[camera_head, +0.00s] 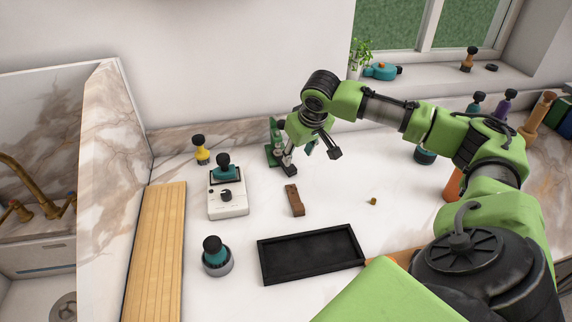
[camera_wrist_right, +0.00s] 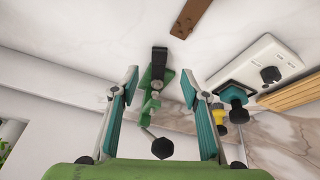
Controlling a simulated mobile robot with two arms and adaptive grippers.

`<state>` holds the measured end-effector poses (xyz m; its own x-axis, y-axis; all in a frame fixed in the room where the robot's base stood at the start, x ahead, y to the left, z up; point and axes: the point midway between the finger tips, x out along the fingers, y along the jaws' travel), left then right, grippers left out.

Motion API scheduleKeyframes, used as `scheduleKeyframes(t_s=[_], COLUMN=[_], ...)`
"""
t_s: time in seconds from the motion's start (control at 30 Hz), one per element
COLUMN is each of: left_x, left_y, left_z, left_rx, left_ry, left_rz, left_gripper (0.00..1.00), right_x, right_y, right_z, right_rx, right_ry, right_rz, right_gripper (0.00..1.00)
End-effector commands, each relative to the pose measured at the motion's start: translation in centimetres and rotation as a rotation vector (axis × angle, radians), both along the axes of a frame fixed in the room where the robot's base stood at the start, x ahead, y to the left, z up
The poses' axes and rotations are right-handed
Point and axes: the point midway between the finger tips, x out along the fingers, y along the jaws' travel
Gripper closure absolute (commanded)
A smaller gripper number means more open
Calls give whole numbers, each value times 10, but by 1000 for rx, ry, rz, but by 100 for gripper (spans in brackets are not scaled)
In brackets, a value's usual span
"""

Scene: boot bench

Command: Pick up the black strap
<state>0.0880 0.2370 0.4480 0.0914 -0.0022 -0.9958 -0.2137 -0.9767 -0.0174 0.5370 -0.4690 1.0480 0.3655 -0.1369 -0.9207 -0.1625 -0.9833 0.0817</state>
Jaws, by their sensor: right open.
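A short black piece (camera_wrist_right: 160,60), which looks like the black strap, sits at the end of a green clamp-like stand (camera_wrist_right: 155,90) in the right wrist view. In the head view the green stand (camera_head: 274,150) is by the back wall, partly behind my right gripper. My right gripper (camera_head: 312,152) is open above the back of the counter. In the wrist view its two teal-padded fingers (camera_wrist_right: 161,84) stand on either side of the stand, with the black piece just beyond the tips. I cannot tell whether anything touches. My left gripper is out of view.
A brown strap (camera_head: 294,200) lies in front of the stand, with a black tray (camera_head: 310,276) nearer.

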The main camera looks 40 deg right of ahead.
Motion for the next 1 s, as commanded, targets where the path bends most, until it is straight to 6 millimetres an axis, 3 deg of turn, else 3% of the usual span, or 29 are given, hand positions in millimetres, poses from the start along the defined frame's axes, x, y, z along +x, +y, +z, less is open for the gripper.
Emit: scheduleKeyframes(t_s=[0.2, 0.47, 0.7, 1.0], left_x=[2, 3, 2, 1], left_y=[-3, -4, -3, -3], left_z=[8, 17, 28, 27], left_rx=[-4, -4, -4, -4], left_ry=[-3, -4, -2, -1], left_rz=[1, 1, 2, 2], left_gripper=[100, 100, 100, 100], right_x=[13, 20, 33, 35], right_y=[-5, -8, -13, -14], right_z=[-32, -50, -82, -89], right_rx=[0, -1, 0, -2], right_ry=[1, 3, 0, -1], right_rz=[1, 0, 1, 2], right_gripper=[58, 58, 58, 58])
